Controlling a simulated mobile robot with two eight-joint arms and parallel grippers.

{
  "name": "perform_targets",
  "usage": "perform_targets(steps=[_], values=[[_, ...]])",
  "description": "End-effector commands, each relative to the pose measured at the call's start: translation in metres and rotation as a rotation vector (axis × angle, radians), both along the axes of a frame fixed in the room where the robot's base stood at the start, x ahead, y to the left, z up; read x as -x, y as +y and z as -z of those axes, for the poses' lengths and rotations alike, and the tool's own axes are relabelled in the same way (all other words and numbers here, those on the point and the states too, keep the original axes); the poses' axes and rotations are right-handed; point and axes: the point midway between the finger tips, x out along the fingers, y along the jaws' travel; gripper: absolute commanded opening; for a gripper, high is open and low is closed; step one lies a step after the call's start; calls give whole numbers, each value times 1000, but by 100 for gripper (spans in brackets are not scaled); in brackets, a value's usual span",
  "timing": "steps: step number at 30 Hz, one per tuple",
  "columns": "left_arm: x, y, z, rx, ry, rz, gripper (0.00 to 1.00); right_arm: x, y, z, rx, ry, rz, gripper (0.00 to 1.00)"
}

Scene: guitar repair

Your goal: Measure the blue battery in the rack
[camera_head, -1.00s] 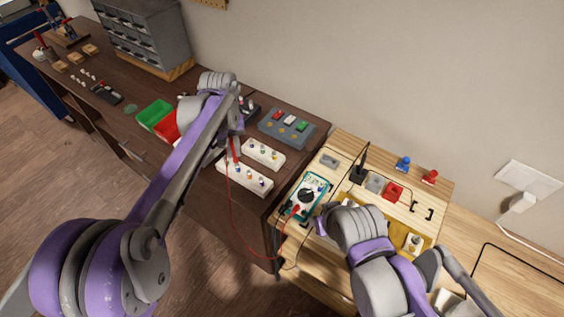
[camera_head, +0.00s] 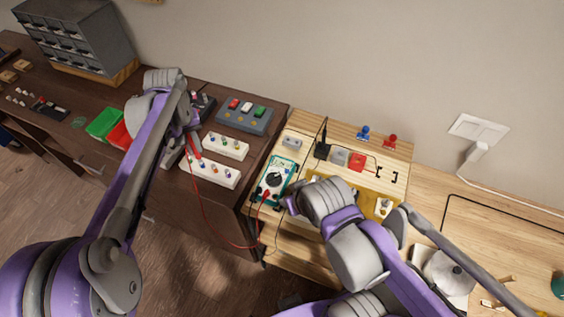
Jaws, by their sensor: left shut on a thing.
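My left gripper (camera_head: 186,148) is shut on the red probe (camera_head: 195,144), over the left ends of two white racks. The rear rack (camera_head: 240,156) and the front rack (camera_head: 232,185) each hold several small upright pieces with coloured parts. I cannot tell which piece is the blue battery. A red lead hangs from the probe and runs to the teal multimeter (camera_head: 267,190) on the light wooden bench. The meter's display is too small to read. My right arm reaches over the bench beside the meter; its fingers are hidden.
A grey panel (camera_head: 261,127) with red, white and green blocks stands behind the racks. Green (camera_head: 103,123) and red bins (camera_head: 119,137) lie to the left. A black stand (camera_head: 322,150), red box (camera_head: 357,161) and yellow tray (camera_head: 372,199) occupy the bench.

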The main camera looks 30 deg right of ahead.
Motion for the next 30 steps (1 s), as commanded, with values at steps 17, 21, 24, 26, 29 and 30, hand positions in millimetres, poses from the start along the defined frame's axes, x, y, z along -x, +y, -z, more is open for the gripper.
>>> perform_targets(steps=[17,21,24,26,29,30], values=[[-1,0,-50,0,-3,0,0,-16,0,-30,0,-30,0,46],[-1,0,-60,0,-2,0,0,-19,0,-35,0,-37,0,46],[0,0,-61,0,-1,0,0,-19,0,-35,0,-37,0,46],[0,0,-60,0,0,0,0,-19,0,-34,0,-36,0,46],[0,0,-60,0,0,0,0,-18,0,-34,0,-35,0,46],[0,0,-60,0,0,0,0,-18,0,-34,0,-35,0,46]])
